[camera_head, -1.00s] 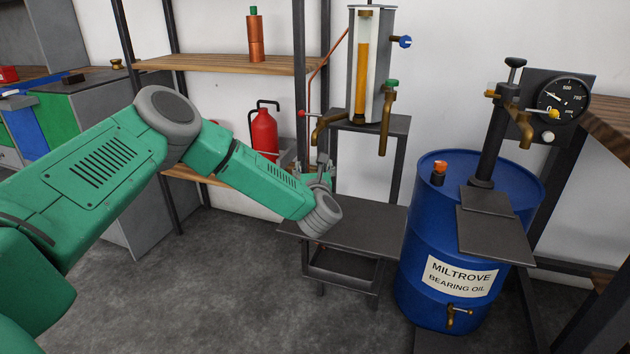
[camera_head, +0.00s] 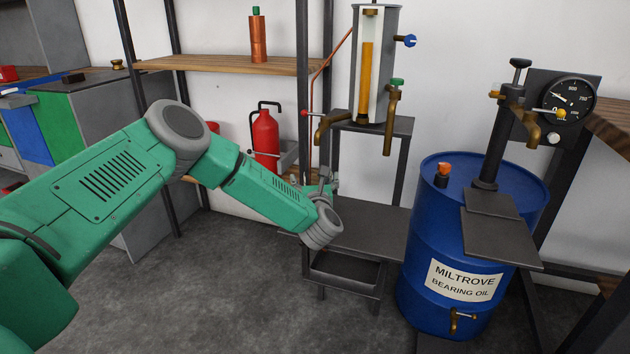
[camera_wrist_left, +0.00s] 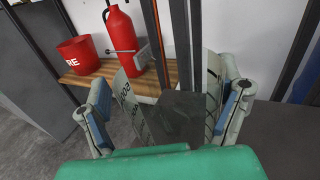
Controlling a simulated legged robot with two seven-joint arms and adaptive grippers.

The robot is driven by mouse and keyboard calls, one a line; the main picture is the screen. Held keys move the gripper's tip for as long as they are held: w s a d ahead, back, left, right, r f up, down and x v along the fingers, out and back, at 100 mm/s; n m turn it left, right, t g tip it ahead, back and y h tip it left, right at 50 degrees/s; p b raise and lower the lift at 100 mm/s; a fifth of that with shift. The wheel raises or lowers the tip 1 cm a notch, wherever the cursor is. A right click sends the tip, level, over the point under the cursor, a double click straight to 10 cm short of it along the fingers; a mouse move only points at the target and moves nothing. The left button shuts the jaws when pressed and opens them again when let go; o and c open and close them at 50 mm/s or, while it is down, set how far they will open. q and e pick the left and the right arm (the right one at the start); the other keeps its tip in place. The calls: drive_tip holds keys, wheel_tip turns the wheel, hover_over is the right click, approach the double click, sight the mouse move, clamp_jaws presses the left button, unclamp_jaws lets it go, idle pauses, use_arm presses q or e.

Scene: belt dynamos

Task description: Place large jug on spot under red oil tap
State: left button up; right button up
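In the head view my left gripper (camera_head: 325,186) is over the left end of a low dark stand (camera_head: 365,232), and the jug is mostly hidden by my wrist. The red-handled tap (camera_head: 325,126) has a brass spout above and close to my gripper. My right gripper is not in view.
A green-handled tap (camera_head: 390,120) hangs beside the oil column (camera_head: 372,70). A blue oil drum (camera_head: 425,250) stands right of the low stand. A red extinguisher (camera_head: 265,135) and shelf post (camera_head: 302,60) are close behind my gripper. The stand's right part is bare.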

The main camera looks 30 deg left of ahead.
use_arm(q)
drive_tip(key=shift+d+r, duration=0.35)
drive_tip(key=shift+d, duration=0.15)
drive_tip(key=p+v, duration=0.4)
drive_tip(key=v, duration=0.7)
drive_tip(key=s+d+f+m+g+h, duration=0.3)
drive_tip(key=s+d+f+m+h, duration=1.1)
drive_tip(key=m, duration=1)
drive_tip(key=s+d+f+m+g+y, duration=0.15)
drive_tip(key=s+f+m+g, duration=0.35)
drive_tip(key=s+m, duration=0.5)
drive_tip(key=s+a+m+g+y, duration=0.1)
drive_tip(key=s+a+m+g, duration=0.2)
drive_tip(key=s+m, duration=0.2)
drive_tip(key=s+a+m+g, duration=0.2)
drive_tip(key=s+a+m, duration=0.2)
drive_tip(key=s, duration=0.7)
drive_tip(key=shift+s+f+m+g+y, duration=0.3)
drive_tip(key=shift+m+g+y, duration=0.1)
drive_tip(key=shift+m, duration=0.2)
drive_tip(key=shift+r, duration=0.1)
